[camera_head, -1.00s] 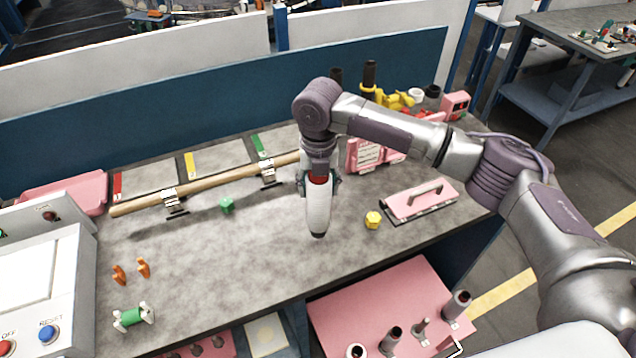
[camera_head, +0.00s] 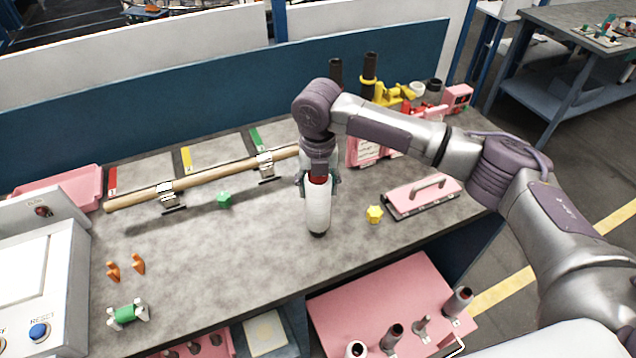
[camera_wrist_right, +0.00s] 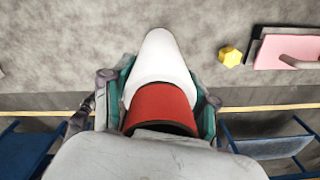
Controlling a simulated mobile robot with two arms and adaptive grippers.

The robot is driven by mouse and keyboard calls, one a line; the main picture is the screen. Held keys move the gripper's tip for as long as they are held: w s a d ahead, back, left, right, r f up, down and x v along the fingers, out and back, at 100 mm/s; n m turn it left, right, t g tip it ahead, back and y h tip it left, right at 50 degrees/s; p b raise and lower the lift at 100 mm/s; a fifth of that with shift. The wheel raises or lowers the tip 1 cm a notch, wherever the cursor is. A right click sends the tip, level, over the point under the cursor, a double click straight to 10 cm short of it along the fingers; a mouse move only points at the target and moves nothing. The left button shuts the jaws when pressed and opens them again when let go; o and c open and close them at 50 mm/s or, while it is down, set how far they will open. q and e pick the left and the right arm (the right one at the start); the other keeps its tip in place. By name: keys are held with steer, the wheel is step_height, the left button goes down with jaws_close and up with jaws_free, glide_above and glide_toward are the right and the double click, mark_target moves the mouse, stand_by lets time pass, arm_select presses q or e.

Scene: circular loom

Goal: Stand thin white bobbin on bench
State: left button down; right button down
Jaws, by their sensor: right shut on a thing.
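The thin white bobbin (camera_head: 318,206) is a slim white cone with a red band near its top and a dark tip at the bottom. My right gripper (camera_head: 318,180) is shut on it around the red band, and the bobbin hangs nearly upright over the front middle of the bench (camera_head: 250,240). It also shows in the right wrist view (camera_wrist_right: 162,70), between the two fingers of the gripper (camera_wrist_right: 160,105). Whether its lower end touches the bench cannot be told. My left gripper is not in view.
A yellow knob (camera_head: 374,214) and a pink plate with a handle (camera_head: 422,196) lie to the right. A long wooden rod (camera_head: 215,177), a green block (camera_head: 224,200) and orange pieces (camera_head: 125,267) lie to the left. The bench left of the bobbin is mostly clear.

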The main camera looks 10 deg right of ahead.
steer(key=shift+c, duration=1.2)
jaws_free()
steer(key=shift+f, duration=0.1)
step_height(320, 180, up, 12)
steer(key=shift+r, duration=0.1)
